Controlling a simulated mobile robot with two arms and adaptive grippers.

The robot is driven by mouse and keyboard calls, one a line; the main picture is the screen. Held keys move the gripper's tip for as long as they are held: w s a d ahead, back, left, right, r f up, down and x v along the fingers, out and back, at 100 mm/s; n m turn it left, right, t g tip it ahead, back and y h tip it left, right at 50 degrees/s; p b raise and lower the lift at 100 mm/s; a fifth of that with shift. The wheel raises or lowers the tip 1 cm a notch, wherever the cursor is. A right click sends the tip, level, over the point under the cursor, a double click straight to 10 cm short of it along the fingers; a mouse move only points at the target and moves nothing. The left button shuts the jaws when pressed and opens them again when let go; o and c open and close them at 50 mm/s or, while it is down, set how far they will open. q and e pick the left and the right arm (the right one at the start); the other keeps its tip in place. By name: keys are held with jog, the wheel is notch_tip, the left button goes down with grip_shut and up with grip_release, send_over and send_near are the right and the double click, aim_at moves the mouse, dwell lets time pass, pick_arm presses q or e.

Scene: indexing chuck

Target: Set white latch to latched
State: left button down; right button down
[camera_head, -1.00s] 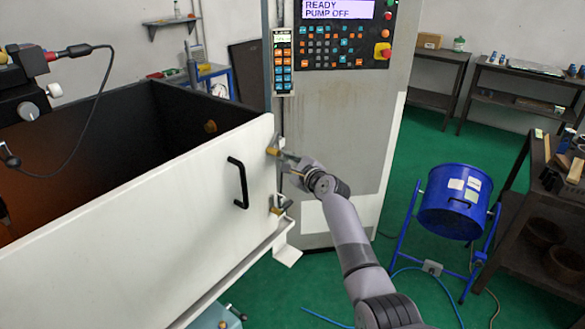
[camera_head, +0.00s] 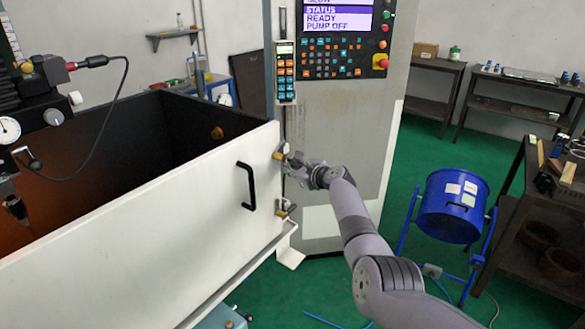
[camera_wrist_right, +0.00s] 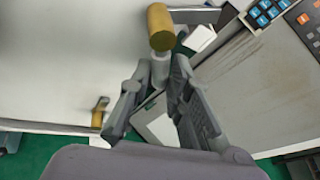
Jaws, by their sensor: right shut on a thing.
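Two latches with brass-coloured parts sit one above the other at the right edge of the white door panel (camera_head: 150,220). The upper latch (camera_head: 279,155) is at my right gripper (camera_head: 294,162). In the wrist view, a brass cylinder (camera_wrist_right: 160,27) lies just beyond the fingertips. A pale grey lever piece (camera_wrist_right: 160,68) runs from it between the fingers of my right gripper (camera_wrist_right: 158,84), which is shut on it. The fingers hide part of the lever. The lower latch (camera_head: 287,209) is free and also shows in the wrist view (camera_wrist_right: 100,111). My left gripper is not in view.
A black door handle (camera_head: 248,186) stands out left of the latches. A grey machine cabinet with a control panel (camera_head: 340,45) rises just behind. A blue drum (camera_head: 452,205) on a stand is to the right, with green floor between.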

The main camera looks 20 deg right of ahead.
jog(key=shift+s+a+f, duration=0.2)
jog(key=shift+a+f, duration=0.45)
jog(key=c, duration=1.9)
grip_release()
jog(key=o, duration=0.4)
jog(key=shift+a+r, duration=0.1)
jog(key=shift+a, duration=0.1)
jog(key=shift+c, duration=0.2)
jog(key=shift+w+d, duration=0.1)
jog(key=shift+w, duration=0.1)
jog(key=shift+d+r, duration=0.2)
jog(key=shift+d, duration=0.1)
jog(key=v, duration=1.1)
jog(key=shift+s, duration=0.4)
